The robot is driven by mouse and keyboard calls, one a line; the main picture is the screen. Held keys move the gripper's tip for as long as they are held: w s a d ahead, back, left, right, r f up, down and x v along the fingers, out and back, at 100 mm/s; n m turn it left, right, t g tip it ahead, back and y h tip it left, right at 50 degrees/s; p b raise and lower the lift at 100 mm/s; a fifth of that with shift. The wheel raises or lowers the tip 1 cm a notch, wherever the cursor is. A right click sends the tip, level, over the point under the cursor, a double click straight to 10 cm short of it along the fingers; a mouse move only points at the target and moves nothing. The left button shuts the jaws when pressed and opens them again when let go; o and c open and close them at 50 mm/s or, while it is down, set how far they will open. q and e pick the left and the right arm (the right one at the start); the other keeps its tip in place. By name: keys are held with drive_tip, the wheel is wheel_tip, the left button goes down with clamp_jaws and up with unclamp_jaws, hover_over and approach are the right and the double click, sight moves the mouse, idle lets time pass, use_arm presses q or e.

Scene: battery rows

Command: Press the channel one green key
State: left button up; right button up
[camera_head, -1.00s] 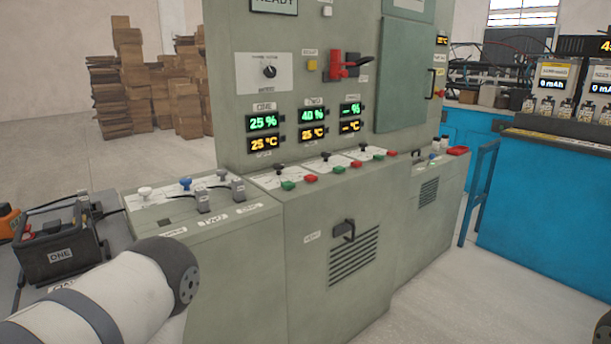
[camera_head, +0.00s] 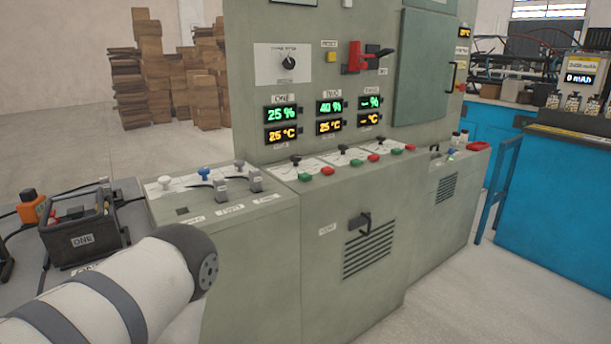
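The channel one green key (camera_head: 305,177) is a small green button on the sloped shelf of the grey-green cabinet (camera_head: 330,225). It sits below the ONE display (camera_head: 282,114), which reads 25 % and 25 °C. A red key (camera_head: 328,171) is just right of it, and a black knob (camera_head: 296,161) stands behind it. My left arm comes in at the lower left, ending in a dark round joint; no fingers show. It is left of the key and well apart from it. My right gripper is out of view.
More green and red keys continue right along the shelf. A lower panel (camera_head: 235,245) with knobs and grey plugs adjoins on the left. A battery marked ONE (camera_head: 82,240) stands on a side table. A blue bench (camera_head: 560,210) is at right, with open floor before it.

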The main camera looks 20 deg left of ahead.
use_arm(q)
clamp_jaws()
idle(1.1)
